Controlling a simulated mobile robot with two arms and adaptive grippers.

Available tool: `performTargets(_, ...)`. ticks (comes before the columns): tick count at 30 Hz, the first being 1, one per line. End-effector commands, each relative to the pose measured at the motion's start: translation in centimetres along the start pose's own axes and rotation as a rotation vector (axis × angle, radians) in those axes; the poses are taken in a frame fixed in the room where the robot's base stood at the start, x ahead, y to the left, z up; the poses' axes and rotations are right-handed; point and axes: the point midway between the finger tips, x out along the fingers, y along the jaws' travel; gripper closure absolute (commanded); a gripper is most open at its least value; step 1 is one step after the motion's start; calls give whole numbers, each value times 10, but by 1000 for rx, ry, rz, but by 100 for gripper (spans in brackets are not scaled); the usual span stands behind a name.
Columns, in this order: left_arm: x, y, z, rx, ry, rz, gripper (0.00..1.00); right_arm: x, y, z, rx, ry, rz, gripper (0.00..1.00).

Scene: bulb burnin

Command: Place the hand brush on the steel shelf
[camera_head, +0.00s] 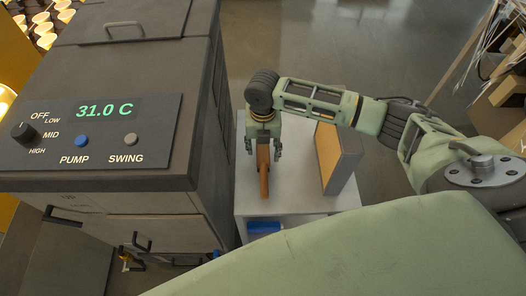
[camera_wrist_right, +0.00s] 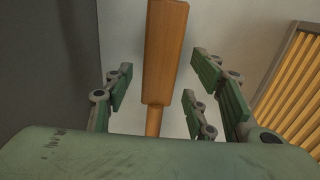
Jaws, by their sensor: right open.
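The hand brush (camera_head: 264,184) is a brown wooden piece lying on a light grey surface (camera_head: 300,194), directly below my right gripper (camera_head: 264,151). In the right wrist view the brush (camera_wrist_right: 165,50) shows a wide flat wooden part and a narrower round part running toward the gripper. My right gripper is open, pointing down, with its fingers on either side of the brush and a visible gap on each side. I cannot tell from the pictures whether this light grey top is the steel shelf. My left gripper is not in view.
A dark machine with a control panel (camera_head: 90,140) reading 31.0 C stands close on the left. A grey-framed panel with a ribbed orange face (camera_head: 340,160) stands upright right of the brush. A blue item (camera_head: 264,228) sits below the top's front edge. Boxes (camera_head: 508,90) are at far right.

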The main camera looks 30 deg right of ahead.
Motion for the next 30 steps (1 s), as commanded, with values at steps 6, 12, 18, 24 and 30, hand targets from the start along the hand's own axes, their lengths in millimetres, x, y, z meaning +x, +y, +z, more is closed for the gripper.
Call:
performTargets(6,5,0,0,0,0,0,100,-49,1,1,-1,-3,2,49)
performTargets(12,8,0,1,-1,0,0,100,-80,1,1,0,-1,2,49)
performTargets(18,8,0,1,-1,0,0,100,-90,0,0,0,2,0,49)
performTargets(24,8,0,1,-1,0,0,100,-91,0,0,0,2,0,49)
performTargets(30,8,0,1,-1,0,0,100,-91,0,0,0,2,0,49)
